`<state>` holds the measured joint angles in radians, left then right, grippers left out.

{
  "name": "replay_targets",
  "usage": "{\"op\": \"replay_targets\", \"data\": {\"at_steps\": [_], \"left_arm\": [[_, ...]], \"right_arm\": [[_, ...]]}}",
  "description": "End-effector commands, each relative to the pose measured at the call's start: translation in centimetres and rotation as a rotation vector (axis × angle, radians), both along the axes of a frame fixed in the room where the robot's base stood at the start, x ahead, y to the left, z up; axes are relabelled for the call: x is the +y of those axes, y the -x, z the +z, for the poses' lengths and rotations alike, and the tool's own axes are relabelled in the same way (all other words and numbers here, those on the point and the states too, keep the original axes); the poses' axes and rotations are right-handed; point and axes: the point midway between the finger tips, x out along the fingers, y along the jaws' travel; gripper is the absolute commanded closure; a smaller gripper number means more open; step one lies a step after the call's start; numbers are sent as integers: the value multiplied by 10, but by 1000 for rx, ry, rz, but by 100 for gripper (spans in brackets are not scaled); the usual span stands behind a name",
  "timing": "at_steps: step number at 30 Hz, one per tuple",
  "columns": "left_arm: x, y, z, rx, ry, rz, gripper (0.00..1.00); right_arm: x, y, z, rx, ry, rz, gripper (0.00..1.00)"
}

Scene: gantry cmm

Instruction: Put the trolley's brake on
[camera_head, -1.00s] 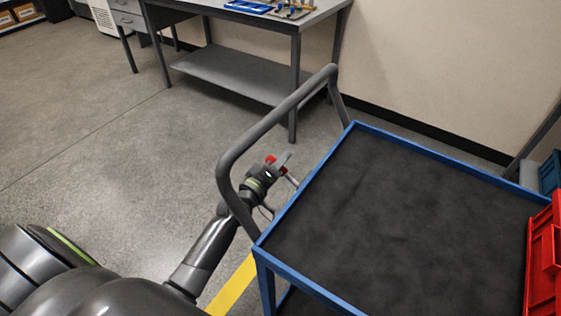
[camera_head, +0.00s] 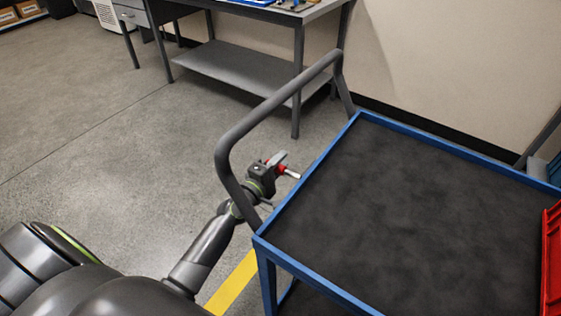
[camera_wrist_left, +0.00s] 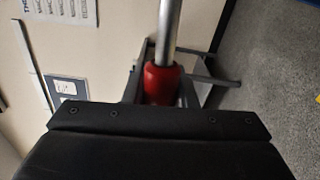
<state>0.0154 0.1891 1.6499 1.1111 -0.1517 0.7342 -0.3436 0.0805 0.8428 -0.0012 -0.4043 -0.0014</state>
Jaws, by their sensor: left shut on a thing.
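The trolley has a black top (camera_head: 400,200) with a blue rim and a grey push handle (camera_head: 270,105) on its left end. Its brake lever shows beside the handle as a pale metal rod (camera_head: 293,175) with a red grip (camera_head: 282,169). My left gripper (camera_head: 279,163) is shut on the red grip, just inside the handle. In the left wrist view the red grip (camera_wrist_left: 160,83) sits between the fingers, with the metal rod (camera_wrist_left: 169,30) running up from it. The lever's far end is hidden by the trolley rim in the head view. My right gripper is out of view.
A red bin (camera_head: 552,262) stands at the trolley's right edge. A grey workbench (camera_head: 240,75) with a lower shelf stands behind, by the wall. The floor (camera_head: 110,150) left of the trolley is clear. A yellow floor line (camera_head: 233,285) runs below the handle.

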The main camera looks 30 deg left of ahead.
Motion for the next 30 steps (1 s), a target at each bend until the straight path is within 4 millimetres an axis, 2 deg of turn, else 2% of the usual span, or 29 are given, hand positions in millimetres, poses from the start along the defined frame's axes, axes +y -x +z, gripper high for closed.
{"op": "replay_targets", "data": {"at_steps": [1, 8, 15, 30], "left_arm": [[0, 1, -9, 9, 44, 0, 100], [-4, 1, -25, 36, 232, 1, 100], [-9, 2, -35, 54, 369, 1, 100], [-13, 3, -41, 68, 461, 1, 100]], "right_arm": [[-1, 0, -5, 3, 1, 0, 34], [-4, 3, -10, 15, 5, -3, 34], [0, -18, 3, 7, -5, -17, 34], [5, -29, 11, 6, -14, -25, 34]]}}
